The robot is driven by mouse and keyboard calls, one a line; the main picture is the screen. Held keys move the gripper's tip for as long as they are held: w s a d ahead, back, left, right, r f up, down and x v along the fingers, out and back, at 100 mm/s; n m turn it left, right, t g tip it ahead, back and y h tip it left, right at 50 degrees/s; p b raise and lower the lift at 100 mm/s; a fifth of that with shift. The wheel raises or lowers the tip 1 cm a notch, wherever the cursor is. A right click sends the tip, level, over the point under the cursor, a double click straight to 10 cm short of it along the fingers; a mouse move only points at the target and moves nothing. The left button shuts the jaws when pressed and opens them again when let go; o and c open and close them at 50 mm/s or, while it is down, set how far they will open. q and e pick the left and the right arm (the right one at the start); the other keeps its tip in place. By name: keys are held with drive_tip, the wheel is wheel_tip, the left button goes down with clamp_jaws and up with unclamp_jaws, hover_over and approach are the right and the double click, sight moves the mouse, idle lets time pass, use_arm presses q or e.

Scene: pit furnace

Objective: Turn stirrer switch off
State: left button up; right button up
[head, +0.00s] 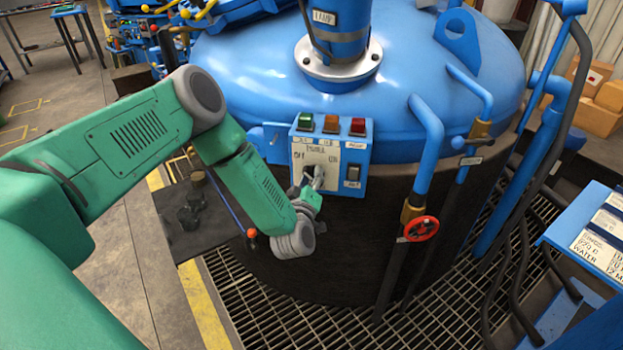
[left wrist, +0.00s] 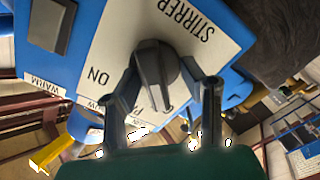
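The stirrer switch is a dark grey knob (left wrist: 157,75) on a white plate lettered STIRRER and ON, upside down in the left wrist view. The plate sits on the front of a blue control box (head: 360,150) on the tank. My left gripper (head: 313,177) is at the knob and hides much of it in the head view. In the left wrist view the left gripper's fingers (left wrist: 163,75) stand on either side of the knob. Whether both fingers press on it cannot be told. The knob's set position is unclear. My right gripper is not in view.
Green, orange and red lamps (head: 331,123) top the box, and a dark rocker switch (head: 352,177) is at its lower right. Blue pipes and a red valve wheel (head: 421,229) stand to the right. Metal floor grating (head: 300,312) lies below.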

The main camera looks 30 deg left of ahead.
use_arm(q)
drive_tip(key=shift+s, duration=0.1)
drive_tip(key=v, duration=1.1)
drive_tip(key=shift+s+d, duration=0.2)
drive_tip(key=shift+s, duration=0.15)
drive_tip(key=shift+f, duration=0.15)
drive_tip(key=s+d+f+m+g+h+b, duration=0.4)
drive_tip(key=s+d+f+m+g+h, duration=0.4)
drive_tip(key=s+d+f, duration=0.4)
drive_tip(key=s+a+f+m+g+b, duration=0.1)
drive_tip(key=s+a+f+m+g, duration=0.1)
drive_tip(key=s, duration=0.5)
drive_tip(key=s+a+f+m+g+y+b, duration=0.1)
drive_tip(key=s+a+m+g, duration=0.3)
drive_tip(key=s, duration=0.4)
drive_tip(key=shift+s+a+f+g, duration=0.35)
drive_tip(key=shift+a+f+g, duration=0.1)
drive_tip(key=shift+f+g, duration=0.4)
